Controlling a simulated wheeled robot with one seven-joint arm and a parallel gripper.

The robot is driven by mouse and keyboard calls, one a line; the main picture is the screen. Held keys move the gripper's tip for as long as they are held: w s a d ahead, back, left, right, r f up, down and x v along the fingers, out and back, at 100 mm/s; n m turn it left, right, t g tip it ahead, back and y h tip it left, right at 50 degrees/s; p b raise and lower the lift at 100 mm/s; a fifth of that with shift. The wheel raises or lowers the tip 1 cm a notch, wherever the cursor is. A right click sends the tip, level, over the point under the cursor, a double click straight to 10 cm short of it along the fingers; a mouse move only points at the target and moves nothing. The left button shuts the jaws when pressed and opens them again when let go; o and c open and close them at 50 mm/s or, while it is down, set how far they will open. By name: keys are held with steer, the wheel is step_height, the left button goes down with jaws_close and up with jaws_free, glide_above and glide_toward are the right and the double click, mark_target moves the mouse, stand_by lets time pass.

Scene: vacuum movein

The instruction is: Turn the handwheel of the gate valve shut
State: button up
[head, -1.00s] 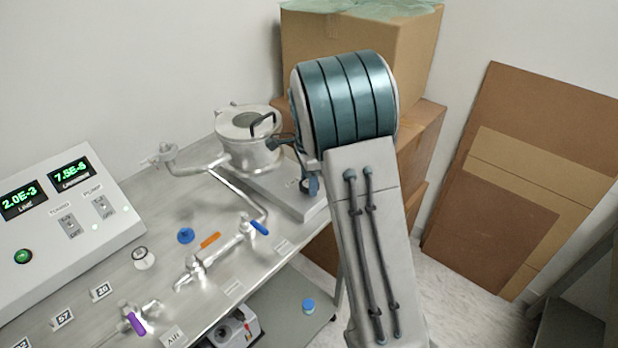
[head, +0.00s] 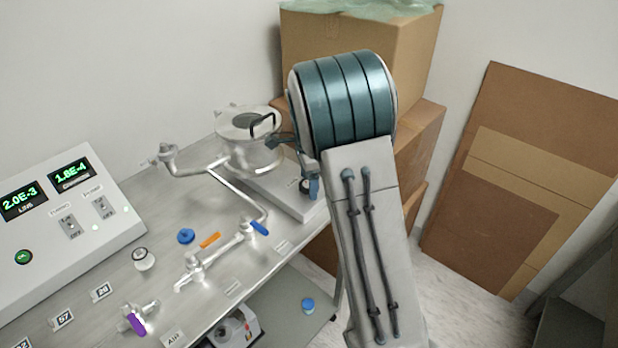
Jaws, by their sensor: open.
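A round metal chamber (head: 247,153) with a handled lid stands at the back of the bench. My arm, with its teal-banded joint, blocks the area to the chamber's right. Dark teal parts of my gripper (head: 297,165) show at the arm's left edge, one close to the chamber's right side and one lower, above the grey base plate. I take the gripper as open; whether it touches anything is hidden. A small dark round part (head: 305,186) shows beside the lower piece; I cannot tell whether it is the gate valve's handwheel. No handwheel shows clearly.
A control box (head: 70,235) with two green displays stands at the left. Pipework with orange (head: 210,240), blue (head: 259,228) and purple (head: 137,325) handles lies across the bench. A loose blue cap (head: 186,236) lies near it. Cardboard boxes (head: 365,50) stack behind my arm.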

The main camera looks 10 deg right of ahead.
steer(key=shift+r, duration=0.1)
step_height(320, 180, up, 14)
steer(key=shift+f+b, duration=0.2)
steer(key=shift+b, duration=0.2)
